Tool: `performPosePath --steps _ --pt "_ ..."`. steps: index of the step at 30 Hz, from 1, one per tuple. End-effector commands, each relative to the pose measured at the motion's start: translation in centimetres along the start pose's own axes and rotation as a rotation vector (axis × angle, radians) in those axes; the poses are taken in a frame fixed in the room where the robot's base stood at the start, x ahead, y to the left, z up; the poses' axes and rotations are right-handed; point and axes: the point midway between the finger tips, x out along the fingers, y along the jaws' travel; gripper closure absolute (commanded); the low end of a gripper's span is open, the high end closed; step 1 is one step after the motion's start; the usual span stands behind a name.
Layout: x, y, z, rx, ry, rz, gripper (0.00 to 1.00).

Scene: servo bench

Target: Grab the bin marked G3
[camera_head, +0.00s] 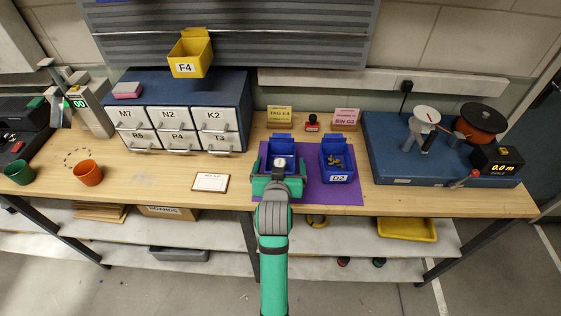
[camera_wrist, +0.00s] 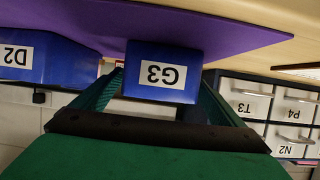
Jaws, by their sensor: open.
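The blue bin marked G3 (camera_wrist: 162,72) sits on the purple mat (camera_head: 350,193). Its label is readable but upside down in the wrist view; in the head view the bin (camera_head: 282,146) shows only its upper part, its front hidden by my gripper (camera_head: 280,168). My gripper is open, with one green finger on each side of the bin's front. The wrist view also shows the fingers (camera_wrist: 160,100) flanking the bin; I cannot tell whether they touch it.
A blue bin marked D2 (camera_head: 338,172), holding small brownish parts, stands close on the right. A pink card reading BIN G3 (camera_head: 345,118) and a yellow card (camera_head: 279,116) stand behind. A drawer cabinet (camera_head: 233,90) is at left, a spool machine (camera_head: 385,150) at right.

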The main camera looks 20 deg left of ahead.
Motion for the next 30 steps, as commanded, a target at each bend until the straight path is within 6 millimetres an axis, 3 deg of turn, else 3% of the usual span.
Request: performPosePath --steps 7,16,22,30 --pt "3.2 0.0 -0.2 -0.001 -0.001 -0.002 0.08" --pt "3.6 -0.1 -0.1 -0.002 0.000 -0.003 0.08" --pt "3.6 -0.1 -0.1 -0.002 0.000 -0.003 0.53" --pt "3.6 -0.1 -0.2 -0.002 0.001 -0.003 0.55"
